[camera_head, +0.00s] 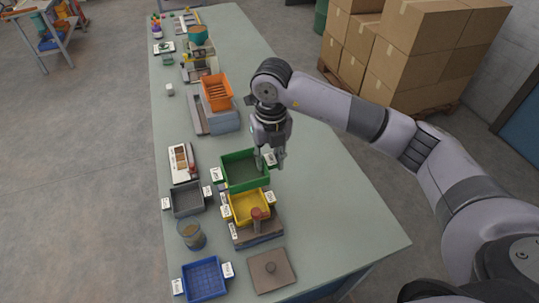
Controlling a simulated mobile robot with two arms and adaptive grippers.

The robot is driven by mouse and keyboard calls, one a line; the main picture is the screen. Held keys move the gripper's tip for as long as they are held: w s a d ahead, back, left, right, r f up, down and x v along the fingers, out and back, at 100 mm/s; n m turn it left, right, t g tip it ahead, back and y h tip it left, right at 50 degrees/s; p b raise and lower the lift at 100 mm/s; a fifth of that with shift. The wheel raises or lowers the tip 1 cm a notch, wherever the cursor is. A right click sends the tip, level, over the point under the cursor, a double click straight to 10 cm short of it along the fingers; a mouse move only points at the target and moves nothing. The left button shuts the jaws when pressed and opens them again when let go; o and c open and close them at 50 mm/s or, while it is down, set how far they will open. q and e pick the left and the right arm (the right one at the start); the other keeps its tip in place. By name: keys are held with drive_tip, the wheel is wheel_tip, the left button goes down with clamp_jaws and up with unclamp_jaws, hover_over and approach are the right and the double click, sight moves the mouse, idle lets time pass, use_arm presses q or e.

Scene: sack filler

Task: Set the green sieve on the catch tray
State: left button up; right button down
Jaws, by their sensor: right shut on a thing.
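The green sieve (239,185) is a square box with a dark mesh floor, right of the middle of the cluster of trays. My right gripper (272,160) reaches down from above and is shut on the sieve's right wall. The sieve looks roughly level; I cannot tell whether it touches what lies beneath it. A grey tray (187,213) stands to its left, with white labels at its sides; it may be the catch tray, but I cannot read the labels. My left gripper is not in view.
A glass jar (192,236), a blue tray (204,279) and a brown lid (271,270) are nearer. An orange sieve (216,91) stands behind. The table's right side is clear.

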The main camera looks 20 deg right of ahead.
drive_tip(key=shift+f+b, duration=0.85)
drive_tip(key=shift+f, duration=0.75)
drive_tip(key=b, duration=0.4)
hover_over(269, 197)
wheel_tip(269, 197, down, 7)
drive_tip(key=shift+s+r, duration=0.1)
drive_tip(key=shift+r, duration=0.05)
drive_tip(key=shift+f+b, duration=0.9)
drive_tip(key=shift+f, duration=0.35)
drive_tip(key=shift+r, duration=0.1)
drive_tip(key=shift+f+b, duration=0.75)
drive_tip(key=shift+b, duration=0.4)
drive_tip(key=c, duration=1.2)
unclamp_jaws()
drive_tip(key=shift+o, duration=0.4)
